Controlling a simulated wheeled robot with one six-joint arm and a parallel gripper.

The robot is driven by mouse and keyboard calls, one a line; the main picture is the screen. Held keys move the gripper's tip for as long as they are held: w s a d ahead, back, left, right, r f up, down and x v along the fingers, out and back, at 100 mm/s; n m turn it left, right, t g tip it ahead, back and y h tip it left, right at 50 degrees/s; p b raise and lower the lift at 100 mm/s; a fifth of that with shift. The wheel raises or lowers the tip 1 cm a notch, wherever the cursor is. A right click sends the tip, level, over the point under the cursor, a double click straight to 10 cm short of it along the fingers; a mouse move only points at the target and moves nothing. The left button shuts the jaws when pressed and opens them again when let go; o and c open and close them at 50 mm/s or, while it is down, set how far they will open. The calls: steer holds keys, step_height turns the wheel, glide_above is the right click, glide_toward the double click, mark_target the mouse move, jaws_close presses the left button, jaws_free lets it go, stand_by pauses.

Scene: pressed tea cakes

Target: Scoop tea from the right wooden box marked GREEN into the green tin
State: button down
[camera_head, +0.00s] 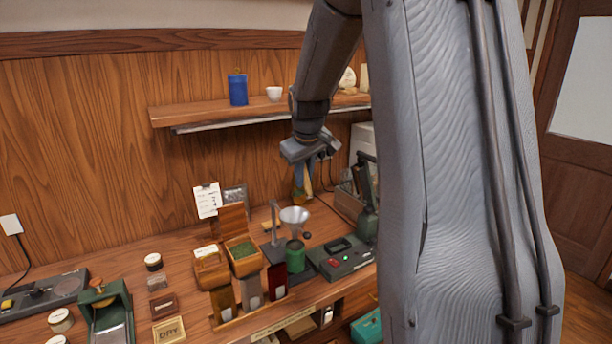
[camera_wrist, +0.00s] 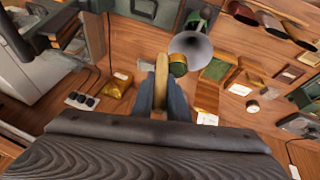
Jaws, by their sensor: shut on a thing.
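My gripper (camera_head: 305,165) is shut on the wooden handle of a brass scoop (camera_wrist: 178,59), raised above the counter. The scoop (camera_head: 299,193) hangs below the fingers in the head view. My fingers also show in the wrist view (camera_wrist: 163,97). Some green shows at the scoop's bowl, but I cannot tell whether it is tea. A metal funnel (camera_head: 294,215) stands over the green tin (camera_head: 295,257); the scoop is above and apart from it in the head view. The right wooden box (camera_head: 246,266) is open with green tea inside; its marking is unreadable.
The left wooden box (camera_head: 211,270) stands beside the right one. A red container (camera_head: 277,280) and other narrow ones stand in front. A dark device (camera_head: 343,258) is right of the tin. The wall shelf (camera_head: 190,116) holds a blue tin (camera_head: 238,89) and a white cup (camera_head: 274,93).

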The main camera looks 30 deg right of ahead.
steer(key=shift+a+f+h, duration=0.25)
steer(key=shift+a+h, duration=0.4)
steer(key=shift+h, duration=0.45)
steer(key=shift+a+f+n+h+b, duration=0.15)
steer(key=shift+n+h+b, duration=0.15)
steer(key=shift+b, duration=0.8)
steer(key=a+h+b, duration=0.1)
steer(key=b, duration=0.5)
steer(key=shift+h, duration=0.3)
steer(key=h+b, duration=0.1)
steer(key=b, duration=0.2)
steer(key=shift+a+f+n+t+b, duration=0.1)
steer(key=shift+a+n+t+b, duration=0.2)
steer(key=shift+a+n+b, duration=0.1)
steer(key=b, duration=0.1)
steer(key=h+b, duration=0.1)
steer(key=b, duration=0.1)
steer(key=shift+a+f+h, duration=0.1)
steer(key=shift+a+h, duration=0.2)
steer(key=shift+a, duration=0.05)
steer(key=h+b, duration=0.1)
steer(key=b, duration=0.3)
steer(key=a+f+n+h+b, duration=0.1)
steer(key=b, duration=0.3)
steer(key=shift+s+a+t+h, duration=0.1)
steer(key=shift+a+t+h, duration=0.2)
steer(key=shift+t, duration=0.1)
steer(key=shift+a+f+h+b, duration=0.2)
steer(key=shift+h+b, duration=0.2)
steer(key=shift+b, duration=0.55)
